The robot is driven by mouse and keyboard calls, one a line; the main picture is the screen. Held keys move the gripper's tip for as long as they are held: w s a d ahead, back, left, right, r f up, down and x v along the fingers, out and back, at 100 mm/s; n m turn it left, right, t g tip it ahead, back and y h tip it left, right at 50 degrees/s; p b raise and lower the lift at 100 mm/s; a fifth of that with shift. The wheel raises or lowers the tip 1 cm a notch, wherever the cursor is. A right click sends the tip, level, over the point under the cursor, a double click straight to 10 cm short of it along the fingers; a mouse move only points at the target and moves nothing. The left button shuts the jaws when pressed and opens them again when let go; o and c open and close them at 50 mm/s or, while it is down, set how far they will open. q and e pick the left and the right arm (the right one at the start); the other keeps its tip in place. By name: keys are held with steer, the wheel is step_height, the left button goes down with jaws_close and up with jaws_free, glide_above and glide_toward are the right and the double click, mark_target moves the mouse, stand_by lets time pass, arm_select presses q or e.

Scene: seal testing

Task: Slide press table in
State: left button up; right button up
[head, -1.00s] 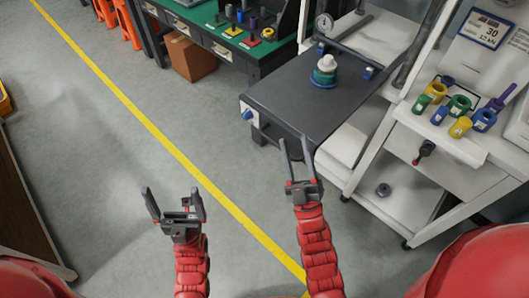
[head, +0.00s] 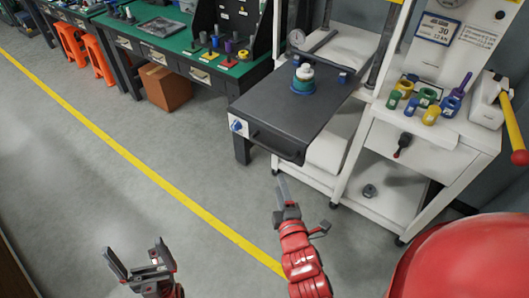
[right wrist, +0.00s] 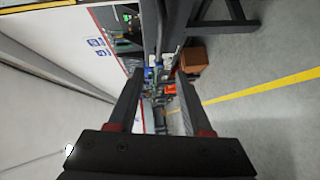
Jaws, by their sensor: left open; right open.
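The press table (head: 290,108) is a dark grey sliding plate that sticks out from the white press frame (head: 350,160). My left gripper (head: 135,258) is open and empty, low at the left over the floor.
A white side cabinet (head: 430,150) with coloured rings and a red-tipped lever (head: 515,130) stands at the right. A green workbench (head: 175,40) with a cardboard box (head: 165,88) beneath is at the back left. The floor before the table is clear.

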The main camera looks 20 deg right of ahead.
mark_target(269, 147)
steer(key=w, duration=0.4)
steer(key=w+d+f+p, duration=0.1)
steer(key=w, duration=0.4)
steer(key=w+f+p, duration=0.1)
steer(key=w, duration=0.4)
steer(key=shift+w+d, duration=0.15)
steer(key=shift+d, duration=0.2)
steer(key=shift+w+d+f+p, duration=0.1)
steer(key=shift+w+f+p, duration=0.1)
steer(key=shift+w, duration=0.5)
steer(key=shift+w+f+p, duration=0.1)
steer(key=shift+w+p, duration=0.05)
steer(key=shift+w, duration=0.5)
steer(key=shift+c, duration=0.2)
jaws_close()
